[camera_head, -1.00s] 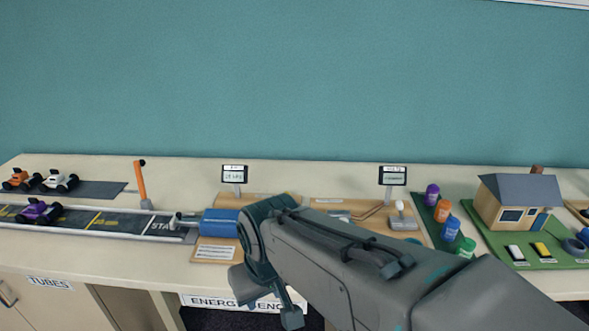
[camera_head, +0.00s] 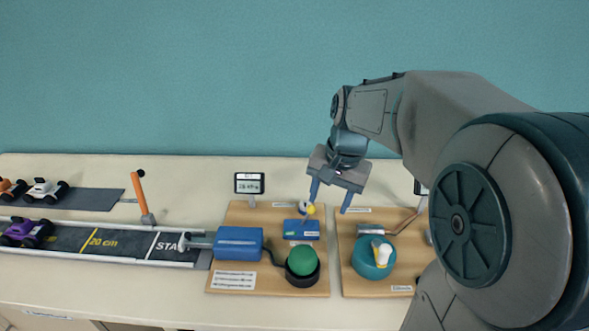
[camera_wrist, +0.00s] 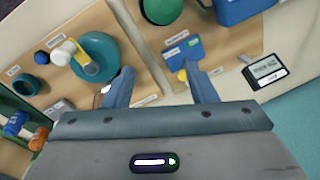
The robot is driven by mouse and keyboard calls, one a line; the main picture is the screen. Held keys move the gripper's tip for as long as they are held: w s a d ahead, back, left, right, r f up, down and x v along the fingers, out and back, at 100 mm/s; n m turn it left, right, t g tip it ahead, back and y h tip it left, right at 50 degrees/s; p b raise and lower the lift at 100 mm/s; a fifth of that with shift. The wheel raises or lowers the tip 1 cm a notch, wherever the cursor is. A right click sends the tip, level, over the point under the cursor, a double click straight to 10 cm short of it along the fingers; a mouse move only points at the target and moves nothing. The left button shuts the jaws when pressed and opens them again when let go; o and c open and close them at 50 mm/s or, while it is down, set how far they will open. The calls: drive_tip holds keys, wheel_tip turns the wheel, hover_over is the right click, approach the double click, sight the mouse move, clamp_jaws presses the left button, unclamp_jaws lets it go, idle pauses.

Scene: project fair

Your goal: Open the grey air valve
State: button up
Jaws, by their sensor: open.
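My gripper (camera_head: 329,206) is open and empty, pointing down over the back of the two wooden boards. In the wrist view my gripper (camera_wrist: 158,66) has its fingers spread, with a blue block (camera_wrist: 185,48) beyond the right finger. This blue block (camera_head: 302,229) carries a small yellow and white knob (camera_head: 307,209) at its back, close to the left finger in the head view. I cannot make out for certain which part is the grey air valve. A small grey piece (camera_wrist: 57,108) lies on the other board, partly cut off by my gripper in the wrist view.
The right board has a teal disc (camera_head: 365,256) with a white knob. A small display (camera_head: 249,183) stands behind. A track (camera_head: 115,244) lies left. My arm hides the right side.

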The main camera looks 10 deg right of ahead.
drive_tip(key=w+d+m+g+y+p, duration=0.1)
drive_tip(key=w+m, duration=0.2)
drive_tip(key=w, duration=0.3)
drive_tip(key=w+d+m+y+p, duration=0.1)
drive_tip(key=w+d+m, duration=0.1)
drive_tip(key=w, duration=0.4)
drive_tip(key=m+g+y+p, duration=0.1)
drive_tip(key=m, duration=0.3)
approach(306, 203)
drive_tip(key=p+x, duration=0.2)
drive_tip(key=x, duration=0.6)
drive_tip(key=c, duration=1)
